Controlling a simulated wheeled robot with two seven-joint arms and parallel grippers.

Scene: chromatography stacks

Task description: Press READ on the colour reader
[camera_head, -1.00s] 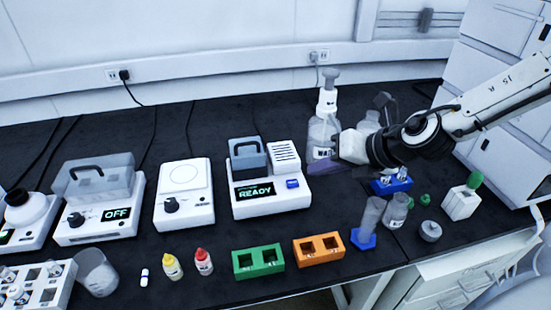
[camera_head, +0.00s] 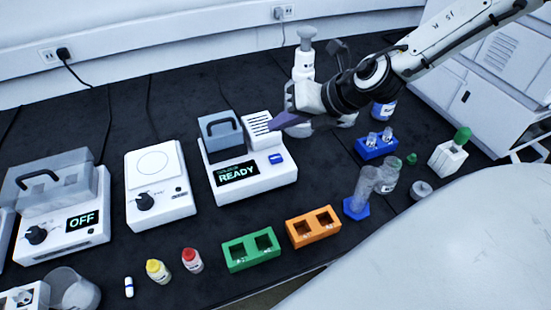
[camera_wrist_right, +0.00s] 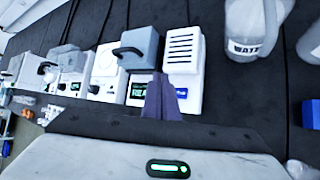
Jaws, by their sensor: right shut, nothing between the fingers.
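The colour reader (camera_head: 258,186) is a white box with a grey handled lid, a vented block and a lit display showing READY (camera_head: 237,174). Its blue button (camera_head: 275,159) is on the front right, its label too small to read. My right gripper (camera_head: 275,122) is shut and empty, with dark fingertips above the reader's right side, behind the button in the picture. In the right wrist view the closed fingers (camera_wrist_right: 163,98) cover part of the display, and the blue button (camera_wrist_right: 182,92) shows just right of them. My left gripper is not in view.
A wash bottle (camera_head: 303,62) stands behind my right gripper. A white stirrer-like device (camera_head: 160,185) and a device showing OFF (camera_head: 62,230) stand to the left. Green (camera_head: 250,250) and orange (camera_head: 313,228) racks sit in front. Bare dark bench lies between.

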